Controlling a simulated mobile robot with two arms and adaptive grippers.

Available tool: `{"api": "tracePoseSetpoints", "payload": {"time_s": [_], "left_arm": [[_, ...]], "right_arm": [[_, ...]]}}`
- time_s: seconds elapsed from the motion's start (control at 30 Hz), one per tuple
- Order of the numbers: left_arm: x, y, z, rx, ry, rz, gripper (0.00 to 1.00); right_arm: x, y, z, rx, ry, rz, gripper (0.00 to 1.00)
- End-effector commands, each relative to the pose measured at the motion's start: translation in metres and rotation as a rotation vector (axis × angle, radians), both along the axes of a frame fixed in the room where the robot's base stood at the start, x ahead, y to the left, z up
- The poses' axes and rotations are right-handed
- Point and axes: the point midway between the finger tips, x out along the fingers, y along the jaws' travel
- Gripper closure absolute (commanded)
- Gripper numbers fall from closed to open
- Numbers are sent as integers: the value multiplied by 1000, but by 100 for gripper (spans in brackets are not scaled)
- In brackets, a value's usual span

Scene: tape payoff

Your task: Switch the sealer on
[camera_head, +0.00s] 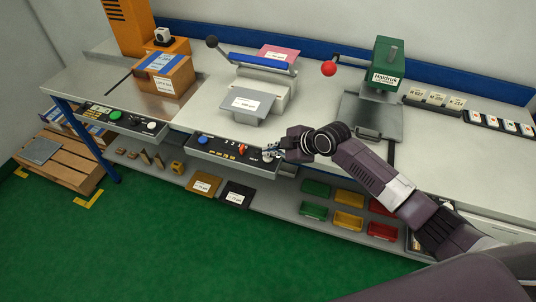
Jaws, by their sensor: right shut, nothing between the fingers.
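What looks like the sealer (262,92), a pale machine with a blue bar and a black-balled lever, stands mid-bench with a labelled grey plate in front. Below it, on the bench's front edge, is a dark control panel (222,148). The panel has a blue button (203,140), an orange-red switch (242,150) and small dark controls. My right gripper (272,153) is shut and empty at the panel's right end, beside or over a pale round knob (267,158). I cannot tell whether it touches the knob. My left gripper is out of view.
A left panel (130,121) has a green button and white knob. Coloured bins (348,221) sit on the lower shelf. The green floor in front is clear.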

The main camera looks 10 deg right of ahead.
Motion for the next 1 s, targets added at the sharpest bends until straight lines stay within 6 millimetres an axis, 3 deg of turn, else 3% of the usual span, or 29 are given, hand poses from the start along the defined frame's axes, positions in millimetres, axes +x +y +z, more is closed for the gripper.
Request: {"api": "tracePoseSetpoints", "payload": {"time_s": [0.37, 0.9, 1.0], "left_arm": [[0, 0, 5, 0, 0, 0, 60], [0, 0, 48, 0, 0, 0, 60], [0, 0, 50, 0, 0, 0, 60]], "right_arm": [[0, 0, 6, 0, -1, 1, 100], [0, 1, 59, 0, -1, 1, 100], [0, 1, 62, 1, 0, 1, 100]]}}
